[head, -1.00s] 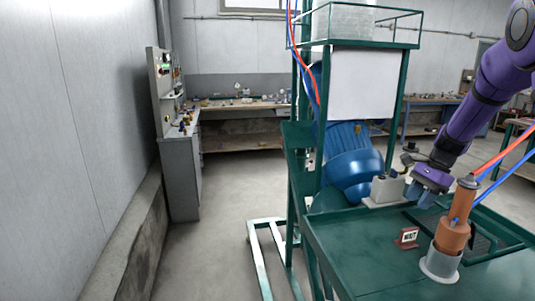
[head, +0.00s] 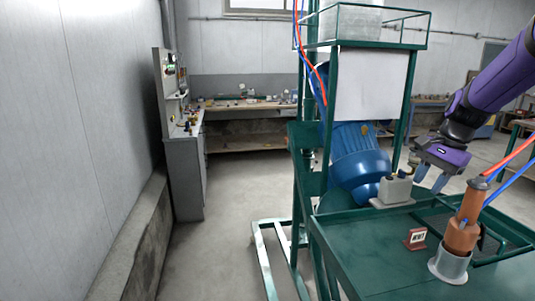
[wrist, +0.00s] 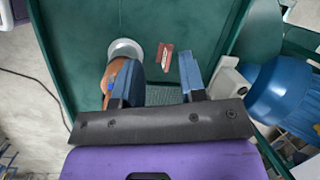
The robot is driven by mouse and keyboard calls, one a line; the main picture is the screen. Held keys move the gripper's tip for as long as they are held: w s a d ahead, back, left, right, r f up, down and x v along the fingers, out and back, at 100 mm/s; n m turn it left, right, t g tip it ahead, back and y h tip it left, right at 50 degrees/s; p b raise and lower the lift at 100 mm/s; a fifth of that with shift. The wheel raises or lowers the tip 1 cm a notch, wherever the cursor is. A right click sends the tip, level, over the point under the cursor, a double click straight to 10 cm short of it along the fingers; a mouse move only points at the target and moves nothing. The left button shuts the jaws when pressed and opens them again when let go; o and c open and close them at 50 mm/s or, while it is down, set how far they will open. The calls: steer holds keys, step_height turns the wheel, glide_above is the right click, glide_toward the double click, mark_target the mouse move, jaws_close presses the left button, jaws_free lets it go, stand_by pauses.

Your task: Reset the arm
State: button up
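My purple arm comes in from the right in the head view. My gripper (head: 431,182) hangs above the far part of the green table (head: 370,255), fingers pointing down. In the wrist view its two blue-grey fingers (wrist: 160,80) stand apart with nothing between them, so it is open. The orange-brown spray tool (head: 464,220) stands upright in a grey round holder (head: 449,266) in front of my gripper, apart from it. In the wrist view the tool (wrist: 110,80) is partly hidden behind the left finger.
A grey box (head: 396,190) stands on the table edge left of my gripper, beside a blue motor-like drum (head: 360,165). Red and blue hoses (head: 512,165) run right from the tool. The floor at left is clear.

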steer(key=s+a+r+n+t+h, duration=0.1)
steer(key=s+a+r+n, duration=0.1)
steer(key=s, duration=0.6)
steer(key=s+a+r+n+t+h, duration=0.1)
steer(key=s+a+r+n+t, duration=0.1)
steer(key=s+n, duration=0.3)
steer(key=s+a+r+n+t+h, duration=0.1)
steer(key=s+a+r+n, duration=0.3)
steer(key=s, duration=0.8)
steer(key=shift+s+t, duration=0.2)
steer(key=shift+t, duration=0.3)
